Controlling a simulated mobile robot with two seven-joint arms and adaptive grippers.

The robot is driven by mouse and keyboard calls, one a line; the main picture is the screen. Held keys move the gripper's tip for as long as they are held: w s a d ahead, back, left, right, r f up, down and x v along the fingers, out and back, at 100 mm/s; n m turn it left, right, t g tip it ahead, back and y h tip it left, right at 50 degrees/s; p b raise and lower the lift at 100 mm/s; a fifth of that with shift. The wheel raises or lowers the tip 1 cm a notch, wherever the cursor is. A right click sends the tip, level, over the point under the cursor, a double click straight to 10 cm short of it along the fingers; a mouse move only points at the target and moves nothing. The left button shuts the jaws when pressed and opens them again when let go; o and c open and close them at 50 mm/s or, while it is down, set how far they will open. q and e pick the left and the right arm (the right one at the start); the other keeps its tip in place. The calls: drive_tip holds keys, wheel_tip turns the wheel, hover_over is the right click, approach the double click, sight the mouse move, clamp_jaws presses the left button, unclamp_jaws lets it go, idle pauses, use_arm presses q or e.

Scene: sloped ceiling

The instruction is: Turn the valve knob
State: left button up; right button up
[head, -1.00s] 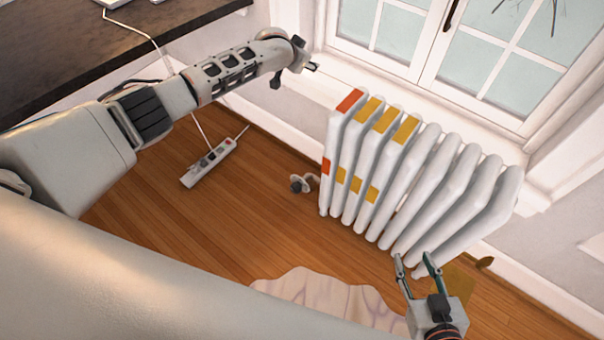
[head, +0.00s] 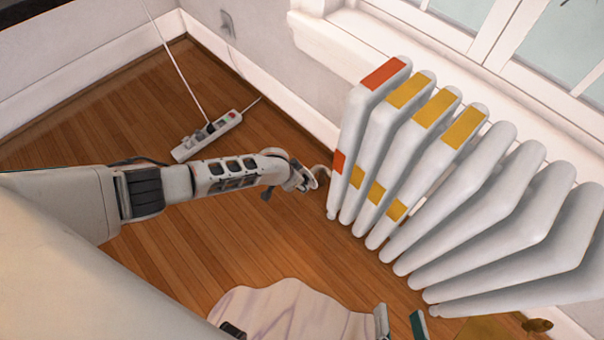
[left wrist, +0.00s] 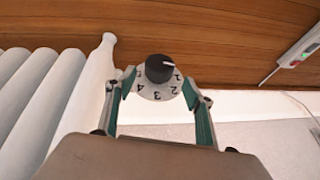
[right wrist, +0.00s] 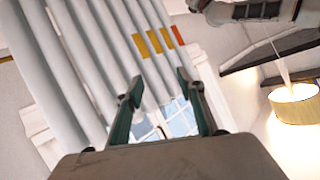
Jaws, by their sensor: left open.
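The valve knob (left wrist: 160,70) shows in the left wrist view as a black cap with a white mark, on a pale numbered dial. My left gripper (left wrist: 158,86) is open, with one finger on each side of the dial; I cannot tell whether they touch it. In the head view my left gripper (head: 306,180) is low beside the radiator's red-marked end and mostly hides the knob. My right gripper (head: 400,324) is at the bottom edge of the head view. In the right wrist view it (right wrist: 160,88) is open and empty, facing the radiator.
The white radiator (head: 480,200) with red and yellow patches stands below the window sill (head: 335,45). A power strip (head: 208,135) lies on the wooden floor to the left, with a cord. A pale rug (head: 285,312) lies in front. A lampshade (right wrist: 295,103) shows in the right wrist view.

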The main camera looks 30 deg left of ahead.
use_arm(q)
drive_tip(key=b+x, duration=0.1)
drive_tip(key=x, duration=0.1)
drive_tip(key=s+b+x, duration=0.1)
drive_tip(key=x, duration=0.1)
drive_tip(key=shift+w+f, duration=0.15)
drive_tip(key=shift+f, duration=0.5)
drive_tip(key=shift+w+b, duration=0.35)
drive_tip(key=shift+b, duration=0.05)
use_arm(e)
drive_tip(key=a+m, duration=0.2)
drive_tip(key=s+a+m, duration=0.1)
drive_tip(key=m, duration=0.1)
drive_tip(key=shift+s+a+f, duration=0.1)
drive_tip(key=shift+a+f, duration=0.15)
drive_tip(key=shift+f, duration=0.15)
use_arm(q)
drive_tip(key=shift+r, duration=0.1)
drive_tip(key=c, duration=1.1)
